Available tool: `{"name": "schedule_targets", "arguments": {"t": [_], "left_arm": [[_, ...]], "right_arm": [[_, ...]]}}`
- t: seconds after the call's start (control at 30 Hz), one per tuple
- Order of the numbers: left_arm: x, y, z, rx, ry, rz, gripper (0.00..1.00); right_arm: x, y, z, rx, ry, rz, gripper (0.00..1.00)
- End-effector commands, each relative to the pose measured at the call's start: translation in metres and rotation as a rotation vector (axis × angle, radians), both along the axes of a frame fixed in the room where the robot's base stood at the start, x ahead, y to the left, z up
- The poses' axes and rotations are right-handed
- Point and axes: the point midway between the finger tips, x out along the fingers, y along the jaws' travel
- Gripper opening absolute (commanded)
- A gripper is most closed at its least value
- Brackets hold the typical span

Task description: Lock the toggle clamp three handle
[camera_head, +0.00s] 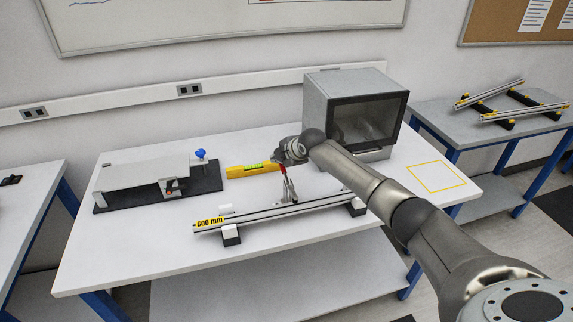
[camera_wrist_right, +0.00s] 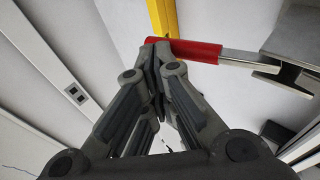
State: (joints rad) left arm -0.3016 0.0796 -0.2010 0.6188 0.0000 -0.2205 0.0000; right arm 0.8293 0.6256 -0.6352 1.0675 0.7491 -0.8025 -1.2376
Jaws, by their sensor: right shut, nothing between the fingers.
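A toggle clamp (camera_head: 288,193) with a red handle stands on the metal rail (camera_head: 262,214) in the middle of the table. Its red handle (camera_head: 283,168) is partly covered by my right gripper (camera_head: 279,161) in the head view. In the right wrist view the red handle (camera_wrist_right: 200,51) lies across the picture, with a metal arm (camera_wrist_right: 250,59) running right from it. My right gripper's fingers (camera_wrist_right: 158,50) are closed together with nothing between them. Their tips are at the handle's left end; I cannot tell whether they touch it. My left gripper is not in view.
A yellow level (camera_head: 248,171) lies behind the rail. A dark-based fixture with a blue knob (camera_head: 200,153) stands at the left. A grey oven-like box (camera_head: 345,88) stands at the back right. The table's front left is clear (camera_head: 130,250).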

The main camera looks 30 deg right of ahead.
Motion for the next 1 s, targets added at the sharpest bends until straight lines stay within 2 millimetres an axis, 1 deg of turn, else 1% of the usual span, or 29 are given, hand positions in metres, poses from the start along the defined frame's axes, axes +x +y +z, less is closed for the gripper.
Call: {"name": "schedule_targets", "arguments": {"t": [0.03,0.33,1.0], "left_arm": [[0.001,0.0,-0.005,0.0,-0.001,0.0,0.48],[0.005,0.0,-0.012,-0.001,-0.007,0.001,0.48],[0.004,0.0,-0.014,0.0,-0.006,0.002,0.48]], "right_arm": [[0.001,0.0,-0.006,0.0,0.001,0.0,0.0],[0.002,0.0,-0.015,0.001,0.0,0.001,0.0],[0.001,0.0,-0.018,0.001,0.0,0.001,0.0]]}}
